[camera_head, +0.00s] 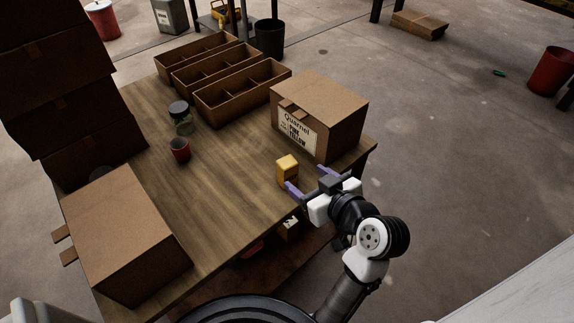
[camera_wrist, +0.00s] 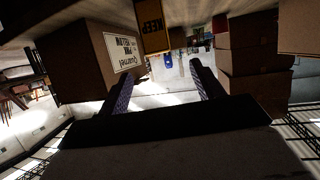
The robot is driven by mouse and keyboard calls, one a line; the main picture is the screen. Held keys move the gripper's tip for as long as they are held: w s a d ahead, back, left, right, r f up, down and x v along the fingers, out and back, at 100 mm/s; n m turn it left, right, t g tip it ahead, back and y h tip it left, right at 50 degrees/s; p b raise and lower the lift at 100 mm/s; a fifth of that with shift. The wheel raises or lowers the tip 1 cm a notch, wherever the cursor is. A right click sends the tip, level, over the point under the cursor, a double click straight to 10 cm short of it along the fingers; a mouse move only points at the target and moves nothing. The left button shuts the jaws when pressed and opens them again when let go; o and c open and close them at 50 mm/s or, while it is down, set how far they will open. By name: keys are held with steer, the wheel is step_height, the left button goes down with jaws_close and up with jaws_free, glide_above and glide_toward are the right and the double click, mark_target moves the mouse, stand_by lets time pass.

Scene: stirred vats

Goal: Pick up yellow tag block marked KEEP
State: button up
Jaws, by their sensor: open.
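The block appears to be just ahead of the fingertips, not gripped.
A cardboard box (camera_head: 335,115) labelled Quarnel stands close beside the block. Another closed box (camera_head: 122,232) is at the near left. A red cup (camera_head: 180,150), a dark-lidded jar (camera_head: 181,117) and divided trays (camera_head: 244,106) stand farther back. The table's middle (camera_head: 225,180) is clear.

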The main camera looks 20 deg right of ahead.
mark_target(292, 171)
steer(key=x, duration=0.3)
steer(key=f+x, duration=0.1)
steer(key=x, duration=0.3)
steer(key=shift+s+d+f, duration=0.1)
steer(key=shift+d+f, duration=0.05)
steer(key=shift+f, duration=0.1)
steer(key=shift+s+f+p+x, duration=0.1)
steer(key=shift+f+p+x, duration=0.15)
steer(key=shift+x, duration=0.7)
steer(key=shift+s+f+p+x, duration=0.15)
steer(key=shift+p+x, duration=0.15)
steer(key=shift+x, duration=0.65)
steer(key=shift+w+f+p+x, duration=0.1)
steer(key=shift+f+p+x, duration=0.15)
steer(key=shift+x, duration=0.65)
steer(key=shift+s, duration=0.1)
steer(key=c, duration=1.1)
